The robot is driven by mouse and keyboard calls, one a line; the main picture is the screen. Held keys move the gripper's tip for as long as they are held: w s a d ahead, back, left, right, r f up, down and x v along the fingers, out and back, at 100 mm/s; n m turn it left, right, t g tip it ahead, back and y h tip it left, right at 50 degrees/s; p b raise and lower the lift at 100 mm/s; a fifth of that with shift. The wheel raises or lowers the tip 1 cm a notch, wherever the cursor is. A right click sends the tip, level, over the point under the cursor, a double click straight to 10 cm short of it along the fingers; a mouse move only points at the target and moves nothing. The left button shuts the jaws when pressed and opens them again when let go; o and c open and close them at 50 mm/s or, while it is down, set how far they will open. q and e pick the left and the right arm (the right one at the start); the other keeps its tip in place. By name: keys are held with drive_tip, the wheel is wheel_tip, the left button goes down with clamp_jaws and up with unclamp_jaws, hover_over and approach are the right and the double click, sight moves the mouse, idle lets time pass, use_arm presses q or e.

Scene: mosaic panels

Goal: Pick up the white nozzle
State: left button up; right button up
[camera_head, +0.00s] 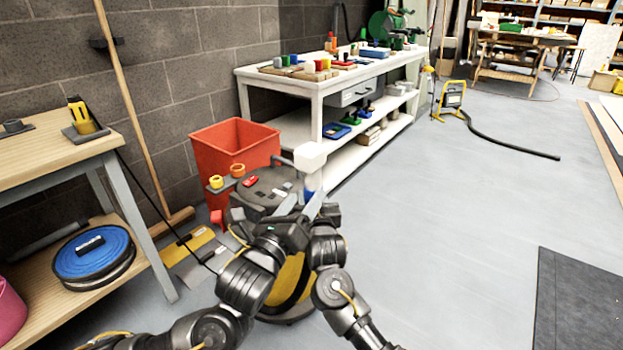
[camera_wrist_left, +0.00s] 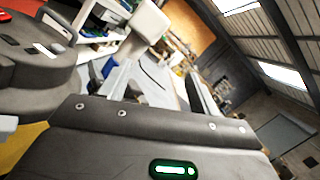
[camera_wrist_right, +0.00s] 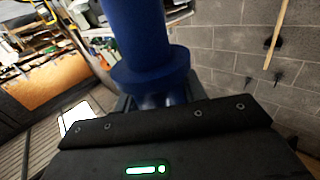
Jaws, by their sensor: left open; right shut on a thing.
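The white nozzle (camera_head: 310,157), a pale block, shows in the head view just above a blue stem (camera_head: 311,183). The nozzle also shows at the top of the left wrist view (camera_wrist_left: 148,24), beyond my fingers. It seems to sit on the blue stem, but I cannot tell how they join. My left gripper (camera_head: 302,204) is open and empty, a little below and apart from the nozzle. My right gripper (camera_wrist_right: 155,101) is shut on the blue flanged stem (camera_wrist_right: 140,35), which stands roughly upright. In the head view my left gripper partly hides the right one.
A dark round-topped vacuum (camera_head: 262,185) with a yellow body stands close behind my grippers. A red bin (camera_head: 232,148) is behind it. A white workbench (camera_head: 290,82) stands behind, and a wooden bench (camera_head: 60,165) at left. Floor at right is mostly clear.

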sight(310, 189)
use_arm(q)
drive_tip(key=shift+w+d+f+m+g+y+b, duration=0.1)
drive_tip(key=shift+w+f+m+g+y+b, duration=0.25)
drive_tip(key=shift+w+f+m, duration=0.7)
drive_tip(key=shift+w+d+f+m+g+y+b, duration=0.2)
drive_tip(key=shift+w+m+y, duration=0.35)
drive_tip(key=shift+w, duration=1)
drive_tip(key=shift+w+d+f+m+g+y+b, duration=0.1)
drive_tip(key=shift+w+f+m+g+y+b, duration=0.15)
drive_tip(key=shift+w+f+m, duration=0.8)
use_arm(e)
drive_tip(key=shift+f, duration=0.7)
use_arm(q)
drive_tip(key=x, duration=0.3)
drive_tip(key=b+x, duration=0.1)
drive_tip(key=shift+w+a+r, duration=0.2)
drive_tip(key=shift+w+r, duration=0.05)
drive_tip(key=shift+w, duration=0.1)
use_arm(e)
drive_tip(key=shift+f, duration=0.55)
use_arm(q)
drive_tip(key=shift+w+d, duration=0.2)
drive_tip(key=shift+w, duration=0.25)
drive_tip(key=c, duration=1.1)
drive_tip(key=shift+r, duration=0.2)
